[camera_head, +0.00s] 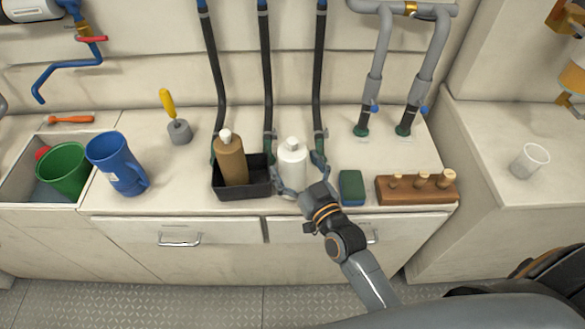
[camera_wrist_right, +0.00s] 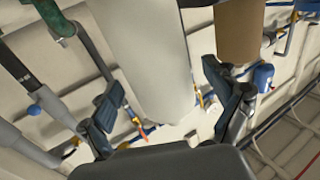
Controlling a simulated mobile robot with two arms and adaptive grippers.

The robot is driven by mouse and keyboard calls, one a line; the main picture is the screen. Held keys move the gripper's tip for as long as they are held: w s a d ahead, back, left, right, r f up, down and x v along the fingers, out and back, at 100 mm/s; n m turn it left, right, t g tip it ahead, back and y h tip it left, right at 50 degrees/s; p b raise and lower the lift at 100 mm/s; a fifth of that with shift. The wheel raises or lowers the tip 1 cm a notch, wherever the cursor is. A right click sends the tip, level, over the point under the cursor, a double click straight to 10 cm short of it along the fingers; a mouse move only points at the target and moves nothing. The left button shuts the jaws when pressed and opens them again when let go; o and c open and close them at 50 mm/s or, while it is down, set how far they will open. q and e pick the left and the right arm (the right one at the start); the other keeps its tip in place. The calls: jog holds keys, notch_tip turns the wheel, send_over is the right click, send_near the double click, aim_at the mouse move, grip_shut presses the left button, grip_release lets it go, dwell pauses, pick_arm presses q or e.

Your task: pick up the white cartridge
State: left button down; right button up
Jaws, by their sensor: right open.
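The white cartridge (camera_head: 292,160) stands upright on the counter, just right of a black tray. It looks like a white bottle with a small cap. My right gripper (camera_head: 301,182) is at the front of it, with its open fingers to either side of its lower part. In the right wrist view the white cartridge (camera_wrist_right: 148,60) fills the upper middle, between the spread fingers of the right gripper (camera_wrist_right: 163,95). I cannot tell whether a finger touches it. My left gripper is not in view.
The black tray (camera_head: 245,191) holds a brown bottle (camera_head: 230,160) close on the left. A green sponge (camera_head: 352,187) and a wooden block with pegs (camera_head: 416,190) are on the right. A blue mug (camera_head: 117,164) and a sink with a green cup (camera_head: 63,168) are further left. Hoses hang behind.

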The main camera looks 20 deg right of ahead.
jog(key=shift+w+a+f, duration=0.1)
jog(key=shift+w+a, duration=0.05)
jog(key=shift+w, duration=0.75)
jog(key=c, duration=1.4)
